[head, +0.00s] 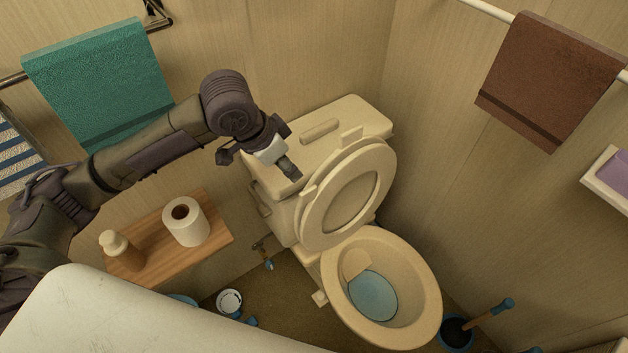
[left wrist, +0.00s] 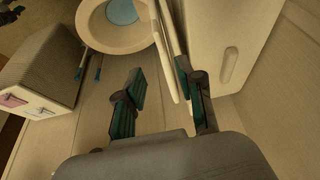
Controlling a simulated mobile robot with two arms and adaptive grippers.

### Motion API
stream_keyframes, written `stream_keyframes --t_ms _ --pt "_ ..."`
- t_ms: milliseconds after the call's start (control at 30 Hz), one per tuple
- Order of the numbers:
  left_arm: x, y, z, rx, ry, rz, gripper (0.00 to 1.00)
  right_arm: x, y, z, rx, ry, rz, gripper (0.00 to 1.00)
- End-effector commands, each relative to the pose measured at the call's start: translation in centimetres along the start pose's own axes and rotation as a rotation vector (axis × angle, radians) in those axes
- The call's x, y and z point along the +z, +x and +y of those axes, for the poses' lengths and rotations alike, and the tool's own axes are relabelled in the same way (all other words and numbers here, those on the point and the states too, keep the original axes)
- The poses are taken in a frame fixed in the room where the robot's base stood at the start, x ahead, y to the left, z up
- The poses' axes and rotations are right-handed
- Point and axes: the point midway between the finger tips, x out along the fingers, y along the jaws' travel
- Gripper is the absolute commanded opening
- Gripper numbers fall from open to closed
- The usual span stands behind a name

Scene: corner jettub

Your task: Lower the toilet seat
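The toilet seat (head: 312,217) is a cream ring standing raised, leaning back toward the tank (head: 350,112). The raised lid (head: 350,197) shows behind it through its opening. The bowl (head: 431,285) below is uncovered, with bluish water inside. My left gripper (head: 284,164) is over the tank's front, beside the upper left edge of the raised seat and lid. In the left wrist view my left gripper (left wrist: 160,76) has its fingers spread and nothing held. The raised parts show nearly edge-on close to its right finger; I cannot tell whether they touch. My right gripper is not in view.
A wooden shelf (head: 215,236) left of the toilet holds a paper roll (head: 186,222) and a bottle (head: 122,252). A brush holder (head: 456,333) stands right of the bowl. Walls close in behind and right. The space above the bowl is clear.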

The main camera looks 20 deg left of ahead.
Motion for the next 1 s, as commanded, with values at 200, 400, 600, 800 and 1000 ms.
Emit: stream_keyframes --t_ms 200,400,600,800,1000 --pt "0.2 1.6 0.1 0.002 0.005 -0.01 0.38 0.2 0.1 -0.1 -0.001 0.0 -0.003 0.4" --pt "0.3 5.8 0.2 0.002 0.005 -0.011 0.38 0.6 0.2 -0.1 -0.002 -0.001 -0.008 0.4" --pt "0.2 9.8 0.1 0.001 0.004 -0.007 0.38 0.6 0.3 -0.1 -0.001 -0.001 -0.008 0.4" --pt "0.2 12.5 0.1 0.0 0.004 -0.006 0.38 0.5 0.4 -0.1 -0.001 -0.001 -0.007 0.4" --pt "0.2 13.5 0.1 -0.002 0.006 -0.006 0.38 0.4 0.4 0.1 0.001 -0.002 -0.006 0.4"
